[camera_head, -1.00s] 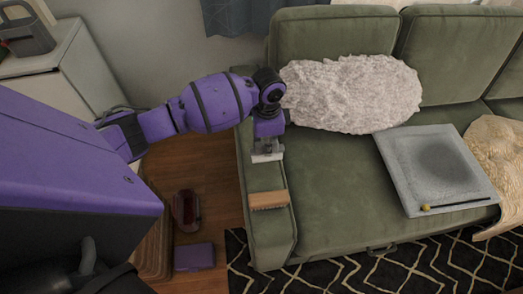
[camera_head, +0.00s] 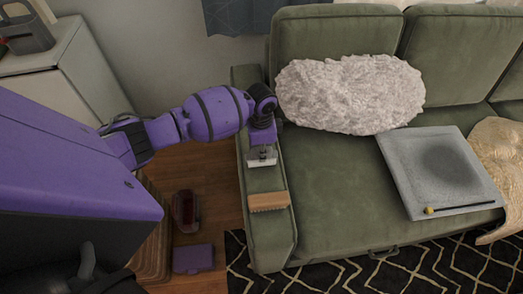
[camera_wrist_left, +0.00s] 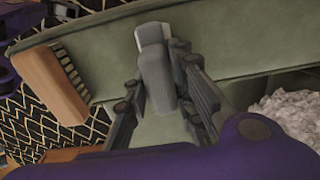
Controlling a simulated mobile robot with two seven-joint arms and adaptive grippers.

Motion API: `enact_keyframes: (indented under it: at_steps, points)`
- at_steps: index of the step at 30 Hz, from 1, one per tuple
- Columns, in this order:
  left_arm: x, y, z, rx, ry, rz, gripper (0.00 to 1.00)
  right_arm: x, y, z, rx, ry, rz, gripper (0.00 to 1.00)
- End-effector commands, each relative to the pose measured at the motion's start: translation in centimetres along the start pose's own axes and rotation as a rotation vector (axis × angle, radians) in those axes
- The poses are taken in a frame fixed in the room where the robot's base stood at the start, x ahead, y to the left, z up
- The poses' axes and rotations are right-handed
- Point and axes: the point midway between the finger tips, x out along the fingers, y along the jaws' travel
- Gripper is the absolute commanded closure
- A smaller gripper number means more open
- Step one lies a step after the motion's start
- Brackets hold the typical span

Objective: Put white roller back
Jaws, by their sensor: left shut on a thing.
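My left gripper (camera_head: 262,145) is over the sofa's left armrest (camera_head: 268,236). It is shut on the white roller (camera_head: 262,157), which shows as a small pale block below the fingers. In the left wrist view the roller (camera_wrist_left: 156,78) is a grey piece with a white end, between the two dark fingers (camera_wrist_left: 160,95). The armrest surface lies beneath it. I cannot tell whether the roller touches the armrest. My right gripper is not in view.
A wooden brush (camera_head: 268,202) lies on the armrest, nearer the front than the roller. A fluffy white pillow (camera_head: 350,95) and a grey square tray-like panel (camera_head: 440,165) are on the green sofa (camera_head: 330,175). A red container (camera_head: 186,210) and a purple box (camera_head: 194,259) are on the floor.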

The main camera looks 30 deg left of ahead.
Motion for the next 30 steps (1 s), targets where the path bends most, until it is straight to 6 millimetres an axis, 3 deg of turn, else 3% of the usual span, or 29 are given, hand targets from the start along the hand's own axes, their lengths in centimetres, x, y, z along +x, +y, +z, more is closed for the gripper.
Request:
enact_keyframes:
  at_steps: [1,2,6,17,20,30]
  points:
    - [0.3,0.1,0.0,0.000,-0.001,0.001,1.00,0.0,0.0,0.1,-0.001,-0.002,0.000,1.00]
    - [0.2,0.1,0.0,0.000,-0.001,0.001,0.73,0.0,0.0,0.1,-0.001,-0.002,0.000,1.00]
    - [0.2,0.1,0.0,0.000,0.000,0.001,0.58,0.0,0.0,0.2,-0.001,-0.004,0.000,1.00]
    - [-0.4,0.0,0.0,0.000,0.001,-0.001,0.58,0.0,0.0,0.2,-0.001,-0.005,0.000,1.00]
    - [-1.8,-0.1,-0.1,0.000,0.002,-0.001,0.58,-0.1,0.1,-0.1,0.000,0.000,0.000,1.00]
    - [-9.0,-0.1,-0.1,0.001,0.002,-0.003,0.58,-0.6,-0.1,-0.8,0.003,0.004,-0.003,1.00]
